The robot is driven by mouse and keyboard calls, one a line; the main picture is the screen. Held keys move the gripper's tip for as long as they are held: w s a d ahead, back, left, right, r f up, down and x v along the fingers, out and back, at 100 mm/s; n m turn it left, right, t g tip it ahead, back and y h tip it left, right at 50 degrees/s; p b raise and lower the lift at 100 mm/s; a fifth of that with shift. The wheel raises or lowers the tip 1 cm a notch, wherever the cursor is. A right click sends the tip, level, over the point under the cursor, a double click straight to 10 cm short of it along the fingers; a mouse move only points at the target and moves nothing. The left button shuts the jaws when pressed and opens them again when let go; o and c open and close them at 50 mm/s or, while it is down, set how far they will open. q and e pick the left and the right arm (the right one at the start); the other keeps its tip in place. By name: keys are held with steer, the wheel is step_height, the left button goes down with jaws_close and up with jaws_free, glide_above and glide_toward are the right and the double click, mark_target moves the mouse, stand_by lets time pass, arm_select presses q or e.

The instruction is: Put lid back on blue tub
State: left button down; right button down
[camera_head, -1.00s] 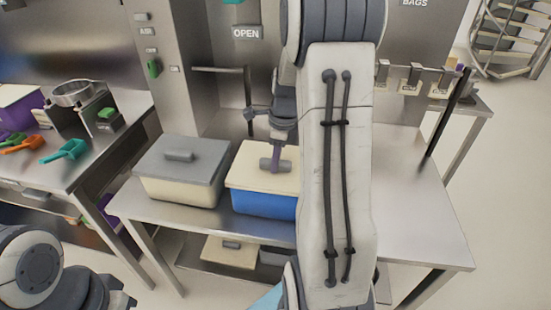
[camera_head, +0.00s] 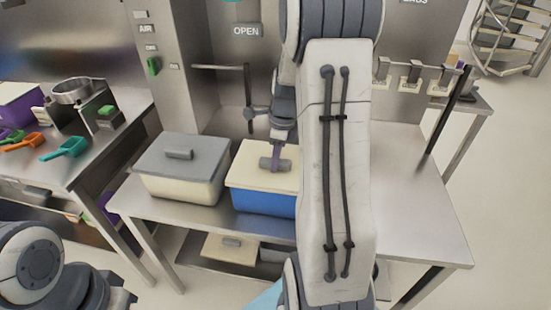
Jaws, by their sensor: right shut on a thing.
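The blue tub (camera_head: 262,202) stands on the steel table, right of a cream tub with a grey lid. Its cream lid (camera_head: 250,160) lies over its top and looks level; I cannot tell whether it is fully seated. My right gripper (camera_head: 275,160) points down and is shut on the lid's grey handle (camera_head: 266,164). My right arm hides the right end of the tub and lid. My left gripper (camera_head: 122,299) is at the bottom left, away from the tub, partly cut off; its opening is unclear.
The cream tub with grey lid (camera_head: 182,170) stands close on the left. A rack bar with scoops or tags (camera_head: 408,75) is at the back right. More tubs (camera_head: 230,248) sit on the lower shelf. The table's right part (camera_head: 410,210) is clear.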

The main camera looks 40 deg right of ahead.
steer(key=shift+p, duration=0.3)
stand_by(0.5)
jaws_free()
steer(key=shift+f, duration=0.1)
steer(key=shift+r+p, duration=3.6)
steer(key=shift+p, duration=0.15)
steer(key=shift+f, duration=0.1)
jaws_close()
